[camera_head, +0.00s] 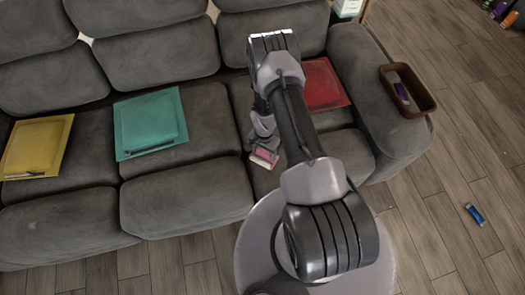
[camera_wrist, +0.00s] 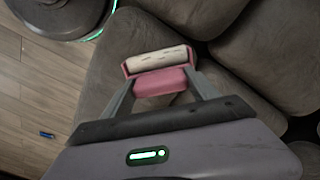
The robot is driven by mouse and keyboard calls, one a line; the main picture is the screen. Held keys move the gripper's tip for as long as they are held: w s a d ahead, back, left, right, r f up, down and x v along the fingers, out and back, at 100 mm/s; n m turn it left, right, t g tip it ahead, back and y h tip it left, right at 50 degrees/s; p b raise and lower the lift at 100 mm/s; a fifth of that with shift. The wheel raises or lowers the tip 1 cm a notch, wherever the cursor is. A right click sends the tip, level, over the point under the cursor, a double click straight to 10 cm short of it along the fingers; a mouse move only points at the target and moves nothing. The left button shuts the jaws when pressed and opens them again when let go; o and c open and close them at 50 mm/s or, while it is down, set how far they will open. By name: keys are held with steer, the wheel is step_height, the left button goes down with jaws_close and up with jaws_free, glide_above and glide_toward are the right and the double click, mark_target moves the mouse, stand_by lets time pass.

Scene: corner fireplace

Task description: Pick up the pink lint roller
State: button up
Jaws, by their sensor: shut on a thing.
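The pink lint roller (camera_wrist: 162,82) shows in the wrist view with its pale roller head (camera_wrist: 155,60) pointing away from me. My gripper (camera_wrist: 160,90) has a finger on either side of the pink part and is shut on it. In the head view, the lint roller (camera_head: 265,155) is a small pink patch at the end of my gripper (camera_head: 263,148), over the front of the right sofa seat. My arm hides part of the scene around it. I cannot tell whether the roller touches the seat.
The grey sofa (camera_head: 185,195) bears a yellow square item (camera_head: 38,145), a teal one (camera_head: 150,122) and a red one (camera_head: 322,85). A brown basket (camera_head: 425,100) holding a purple thing stands on the right armrest. A blue item (camera_head: 474,214) lies on the open wooden floor.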

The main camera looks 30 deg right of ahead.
steer(key=s+r+p, duration=0.1)
steer(key=s+p, duration=0.2)
steer(key=s, duration=1.2)
steer(key=shift+d+r, duration=0.15)
steer(key=shift+d, duration=0.1)
